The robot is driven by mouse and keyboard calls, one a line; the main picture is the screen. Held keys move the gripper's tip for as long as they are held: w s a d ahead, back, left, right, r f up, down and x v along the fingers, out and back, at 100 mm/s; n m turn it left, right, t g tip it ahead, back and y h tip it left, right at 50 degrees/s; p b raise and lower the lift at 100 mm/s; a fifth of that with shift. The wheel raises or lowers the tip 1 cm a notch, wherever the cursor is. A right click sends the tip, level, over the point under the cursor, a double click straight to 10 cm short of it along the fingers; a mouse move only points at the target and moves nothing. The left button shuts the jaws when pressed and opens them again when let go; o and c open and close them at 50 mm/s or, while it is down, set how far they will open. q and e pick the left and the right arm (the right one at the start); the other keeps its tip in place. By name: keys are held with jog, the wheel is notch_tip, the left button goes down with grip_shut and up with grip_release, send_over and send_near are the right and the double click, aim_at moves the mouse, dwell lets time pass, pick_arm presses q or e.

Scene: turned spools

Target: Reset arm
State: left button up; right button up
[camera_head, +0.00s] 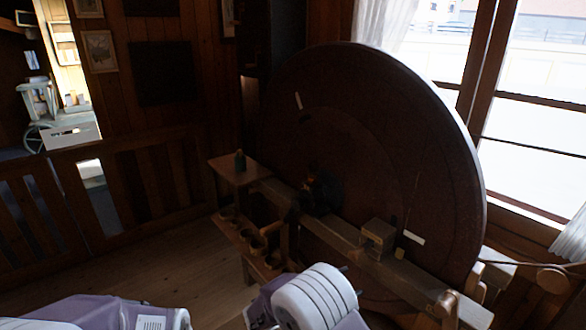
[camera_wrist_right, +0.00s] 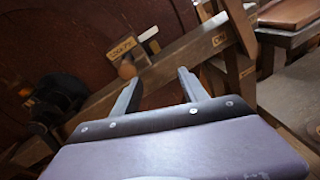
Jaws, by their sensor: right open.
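My right gripper (camera_wrist_right: 160,78) shows in the right wrist view with its two dark fingers spread apart and nothing between them. In the head view my right wrist is a white ribbed part at the bottom centre, and the right gripper (camera_head: 351,280) shows only as small dark tips beyond it. The tips are in front of the long wooden beam (camera_head: 345,240), which also crosses the right wrist view (camera_wrist_right: 195,45) beyond the fingers. I cannot tell the gap to it. My left arm shows at the bottom left; its gripper is out of frame.
A large dark disc (camera_head: 400,130) stands upright behind the beam. A wooden block (camera_head: 378,234) sits on the beam. A small table (camera_head: 237,172) holds a dark bottle (camera_head: 240,160), with several bowls below. A wooden railing (camera_head: 150,180) runs left. Floor (camera_head: 150,270) is clear.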

jog(key=s+d+f+m+g+y, duration=0.3)
jog(key=s+d+m+g, duration=0.1)
jog(key=s, duration=0.2)
jog(key=s+d+f+m+g+y, duration=0.2)
jog(key=s+d+f+m+g, duration=0.15)
jog(key=s, duration=0.25)
jog(key=s+a+m+t+y, duration=0.1)
jog(key=s+a+m+y, duration=0.4)
jog(key=m, duration=0.8)
jog(key=s+y, duration=0.2)
jog(key=y, duration=0.2)
jog(key=shift+a+f+y, duration=0.2)
jog(key=shift+a+y, duration=0.05)
jog(key=shift+y, duration=0.05)
jog(key=shift+s, duration=0.1)
